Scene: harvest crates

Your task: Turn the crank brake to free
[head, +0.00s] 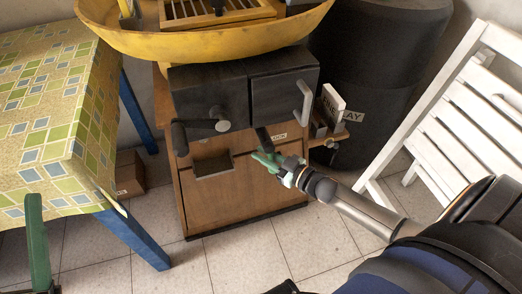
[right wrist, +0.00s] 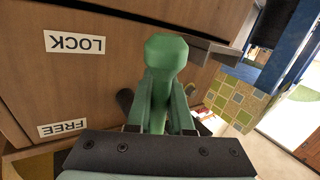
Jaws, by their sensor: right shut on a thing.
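The crank brake is at the front of the wooden cabinet (head: 231,196). My right gripper (head: 268,158) has green fingers shut on the brake lever, whose dark part (head: 263,138) shows just above them. In the right wrist view the gripper (right wrist: 165,100) closes around a green, blunt-ended piece; fingers and lever are hard to tell apart there. A LOCK label (right wrist: 75,42) and a FREE label (right wrist: 63,127) appear upside down on the wood, left of the fingers. The LOCK label also shows in the head view (head: 280,137). My left gripper is not in view.
A crank with a black handle (head: 180,138) is left of the lever. A pale handle (head: 303,103) stands to the right. A yellow tub (head: 200,42) sits above. A table with a patterned cloth (head: 50,110) is left; a white slatted chair (head: 455,120) is right.

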